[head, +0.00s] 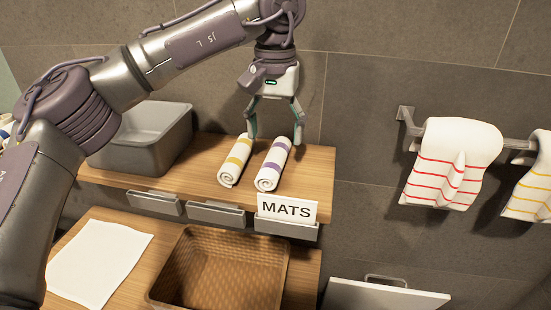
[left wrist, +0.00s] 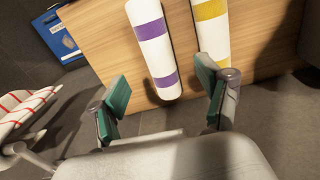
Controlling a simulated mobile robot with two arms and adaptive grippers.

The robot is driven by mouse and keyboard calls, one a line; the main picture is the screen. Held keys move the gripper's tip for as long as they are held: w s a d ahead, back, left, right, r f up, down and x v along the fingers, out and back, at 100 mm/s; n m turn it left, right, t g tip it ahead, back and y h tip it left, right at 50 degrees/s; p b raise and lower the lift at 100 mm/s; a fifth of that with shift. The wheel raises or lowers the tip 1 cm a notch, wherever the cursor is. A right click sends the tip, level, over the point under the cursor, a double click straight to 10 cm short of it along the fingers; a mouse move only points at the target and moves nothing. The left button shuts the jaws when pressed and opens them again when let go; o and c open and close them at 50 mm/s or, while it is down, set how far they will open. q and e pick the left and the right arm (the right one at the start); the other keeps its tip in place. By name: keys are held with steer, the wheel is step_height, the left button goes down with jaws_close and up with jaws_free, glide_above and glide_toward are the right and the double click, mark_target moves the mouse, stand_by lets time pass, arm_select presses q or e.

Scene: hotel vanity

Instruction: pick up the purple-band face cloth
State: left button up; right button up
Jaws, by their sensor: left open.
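The purple-band face cloth (head: 273,164) is a rolled white cloth with purple bands, lying on the wooden shelf beside a yellow-band roll (head: 236,160). In the left wrist view the purple-band cloth (left wrist: 155,50) lies beyond and between my open fingertips, with the yellow-band roll (left wrist: 212,35) close to its right. My left gripper (head: 275,136) is open and empty, above the back end of the rolls. It also shows in the left wrist view (left wrist: 165,92), with green finger pads. I cannot tell if a finger touches either roll. My right gripper is not in view.
A grey bin (head: 150,135) stands left on the shelf (head: 310,190). A MATS sign (head: 287,208) is at the shelf's front edge. Below are a wicker basket (head: 180,268) and a flat white cloth (head: 98,262). Striped towels (head: 455,160) hang on a rail at right.

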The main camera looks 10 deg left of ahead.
mark_target(275, 153)
arm_select(q)
steer(key=shift+f, duration=0.3)
steer(key=shift+f+p, duration=0.25)
steer(key=shift+p, duration=0.1)
steer(key=f+p, duration=0.1)
steer(key=s+f+p, duration=0.1)
steer(key=f, duration=0.1)
steer(key=shift+d+f, duration=0.1)
steer(key=shift+f, duration=0.5)
steer(key=shift+w+f, duration=0.1)
steer(key=shift+f, duration=0.1)
steer(key=c, duration=1.2)
steer(key=shift+o, duration=0.2)
steer(key=shift+r, duration=0.15)
